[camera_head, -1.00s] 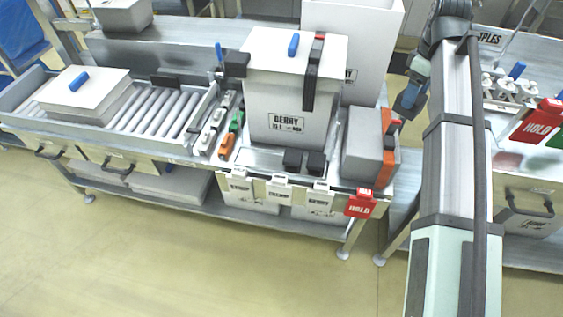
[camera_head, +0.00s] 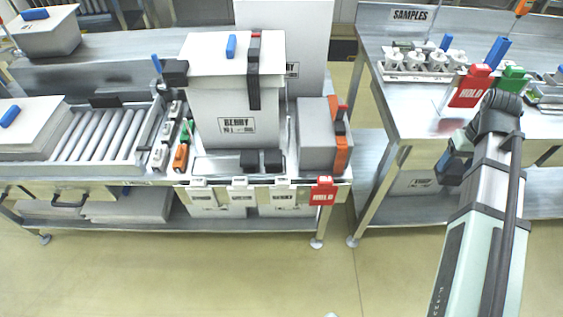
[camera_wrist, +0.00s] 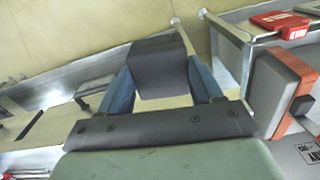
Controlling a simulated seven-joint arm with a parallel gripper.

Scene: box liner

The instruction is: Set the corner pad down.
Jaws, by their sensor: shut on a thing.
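The corner pad (camera_wrist: 155,68) is a dark grey block, held between the two blue fingers of my gripper (camera_wrist: 158,92) in the wrist view. In the head view my gripper (camera_head: 450,170) hangs in front of the samples table's near edge, right of the packing bench; the arm partly hides the pad there. Another black pad (camera_head: 175,72) sits at the carton's upper left corner.
The packing bench carries a grey box with orange bands (camera_head: 317,135) and a red HOLD tag (camera_head: 324,190) at its front edge. A gap separates it from the samples table (camera_head: 412,118). Roller conveyor (camera_head: 105,135) is at left. Floor in front is clear.

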